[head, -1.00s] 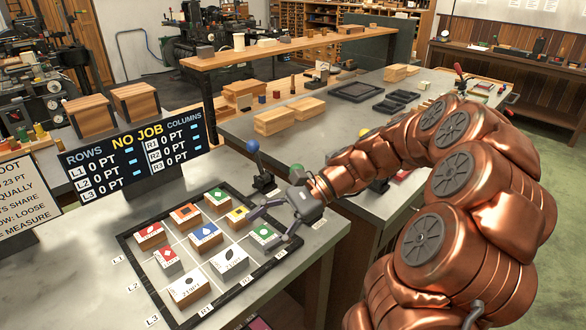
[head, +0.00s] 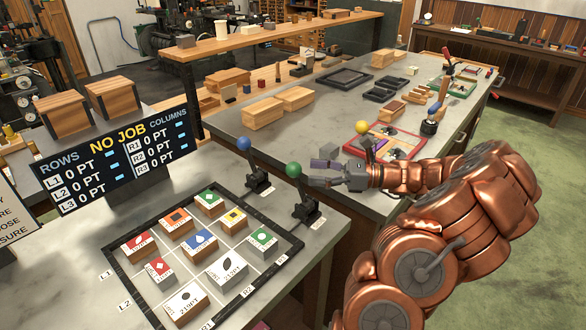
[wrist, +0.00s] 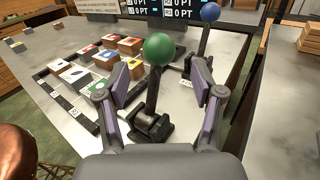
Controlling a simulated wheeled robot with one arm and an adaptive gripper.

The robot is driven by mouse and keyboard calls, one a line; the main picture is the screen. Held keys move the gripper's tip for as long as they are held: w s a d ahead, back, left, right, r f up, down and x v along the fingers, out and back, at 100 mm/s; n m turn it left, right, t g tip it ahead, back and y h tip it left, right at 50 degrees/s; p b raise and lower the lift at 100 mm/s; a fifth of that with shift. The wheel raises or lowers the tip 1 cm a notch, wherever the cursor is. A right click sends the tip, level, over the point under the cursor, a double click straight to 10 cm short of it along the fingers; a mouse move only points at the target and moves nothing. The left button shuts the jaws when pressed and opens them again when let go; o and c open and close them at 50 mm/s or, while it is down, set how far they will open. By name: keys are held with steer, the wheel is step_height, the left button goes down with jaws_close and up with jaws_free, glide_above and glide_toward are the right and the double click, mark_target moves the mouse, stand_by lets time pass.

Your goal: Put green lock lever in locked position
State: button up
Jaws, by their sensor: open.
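The green lock lever (head: 298,190) has a green ball on a black stick and a black base. It stands at the right side of the block frame, near the bench edge. In the wrist view the green lever (wrist: 157,75) rises between my open fingers, its base just ahead of the palm. My gripper (head: 322,174) is open and empty, to the right of the lever, pointing left; it also shows in the wrist view (wrist: 164,92). I see no clear contact with the stick. The position label by the base is too small to read.
A blue-balled lever (head: 253,165) stands just behind the green one. A black frame (head: 143,282) with several coloured blocks lies to the left. A scoreboard (head: 115,160) reads "NO JOB". A yellow-balled lever (head: 363,130) and a red-edged tray (head: 398,155) are on the far bench.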

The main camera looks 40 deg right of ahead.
mark_target(294, 170)
steer(key=p+x, duration=0.1)
steer(key=x, duration=0.5)
jaws_close()
stand_by(0.5)
